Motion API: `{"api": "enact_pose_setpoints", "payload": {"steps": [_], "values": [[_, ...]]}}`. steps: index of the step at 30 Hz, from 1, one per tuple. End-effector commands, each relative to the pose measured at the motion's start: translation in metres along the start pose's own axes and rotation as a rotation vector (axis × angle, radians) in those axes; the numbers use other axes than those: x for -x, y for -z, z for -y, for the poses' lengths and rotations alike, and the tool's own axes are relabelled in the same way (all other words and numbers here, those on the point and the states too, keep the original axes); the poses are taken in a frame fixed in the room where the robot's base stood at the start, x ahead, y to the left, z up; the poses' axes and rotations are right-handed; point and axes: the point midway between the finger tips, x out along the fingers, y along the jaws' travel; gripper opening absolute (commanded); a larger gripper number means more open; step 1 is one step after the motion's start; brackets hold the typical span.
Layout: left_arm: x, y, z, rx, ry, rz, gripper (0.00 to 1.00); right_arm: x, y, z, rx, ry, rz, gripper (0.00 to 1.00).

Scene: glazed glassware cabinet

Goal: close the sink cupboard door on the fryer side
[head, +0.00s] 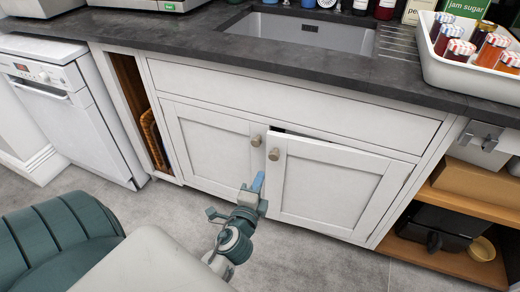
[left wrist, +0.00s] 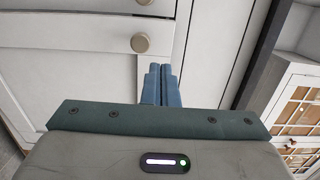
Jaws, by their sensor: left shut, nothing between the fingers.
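The sink cupboard has two white panelled doors with round knobs. The right door (head: 325,190), on the side of a black appliance that looks like the fryer (head: 432,228), stands slightly ajar, with a dark gap along its top edge. The left door (head: 212,150) looks shut. My left gripper (head: 259,181) is shut and empty, its blue fingers near the free edge of the right door, below its knob (head: 274,154). The left wrist view also shows the shut fingers (left wrist: 164,68) pointing at white door fronts and two knobs; whether they touch is unclear. My right gripper is out of view.
The dark worktop (head: 190,43) with a sink (head: 300,32) runs above. A white tray (head: 460,76) of jars stands at right. Open wooden shelves (head: 460,262) lie right of the cupboard, a white dishwasher (head: 75,120) at left. The grey floor in front is clear.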

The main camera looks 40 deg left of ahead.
Motion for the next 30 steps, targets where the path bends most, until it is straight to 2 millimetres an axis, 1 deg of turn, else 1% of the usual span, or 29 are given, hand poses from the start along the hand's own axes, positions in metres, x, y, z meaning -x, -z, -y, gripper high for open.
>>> {"api": "enact_pose_setpoints", "payload": {"steps": [5,12,18,21,24,30], "values": [[-0.029,0.001,0.002,-0.002,0.004,-0.004,0.0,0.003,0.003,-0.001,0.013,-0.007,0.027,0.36],[-0.082,0.001,0.002,-0.001,0.004,-0.004,0.0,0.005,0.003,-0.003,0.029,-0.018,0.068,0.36],[-0.116,0.001,0.001,-0.001,0.003,-0.005,0.0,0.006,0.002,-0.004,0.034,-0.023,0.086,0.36],[-0.127,0.001,0.0,-0.001,0.002,-0.005,0.0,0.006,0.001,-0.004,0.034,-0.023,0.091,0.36],[-0.133,0.001,0.0,-0.001,0.003,-0.005,0.0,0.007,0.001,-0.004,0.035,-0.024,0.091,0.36],[-0.136,0.001,0.0,0.0,0.002,-0.005,0.0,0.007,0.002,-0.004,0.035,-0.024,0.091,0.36]]}}
